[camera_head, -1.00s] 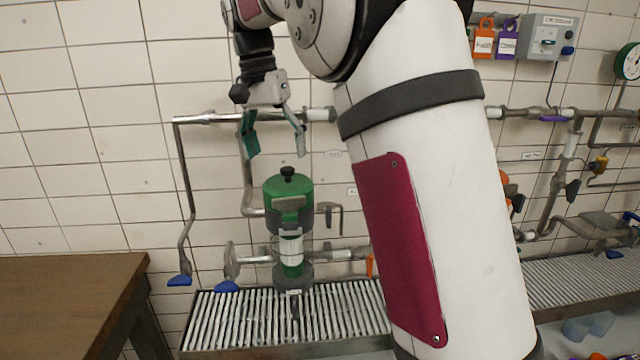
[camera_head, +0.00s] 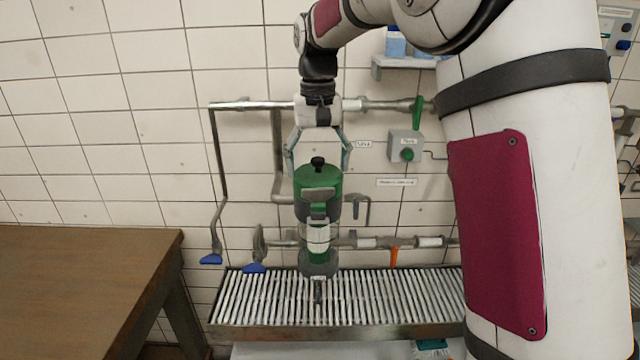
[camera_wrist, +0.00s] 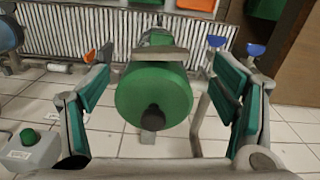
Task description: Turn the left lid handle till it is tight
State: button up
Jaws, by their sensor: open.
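A green-and-grey canister with a clear middle stands upright at the pipework in the head view. Its green lid (camera_head: 318,177) has a black knob (camera_head: 318,163) on top and a grey bar (camera_head: 320,193) at the front side. My gripper (camera_head: 318,168) points down over the lid, its open fingers left and right of the knob with gaps. In the wrist view the lid (camera_wrist: 140,92) and knob (camera_wrist: 153,117) lie between the spread teal-padded fingers, apart from both. I cannot tell which part is the left lid handle.
Pipes with blue levers (camera_head: 211,259) run along the tiled wall behind and beside the canister. A slatted metal drain tray (camera_head: 250,300) lies below. A wooden table (camera_head: 80,290) stands at left. A grey box with a green button (camera_head: 406,147) is right of my gripper.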

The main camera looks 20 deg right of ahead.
aim_at(318, 188)
jog(key=shift+f+p, duration=0.45)
jog(key=shift+f, duration=2.2)
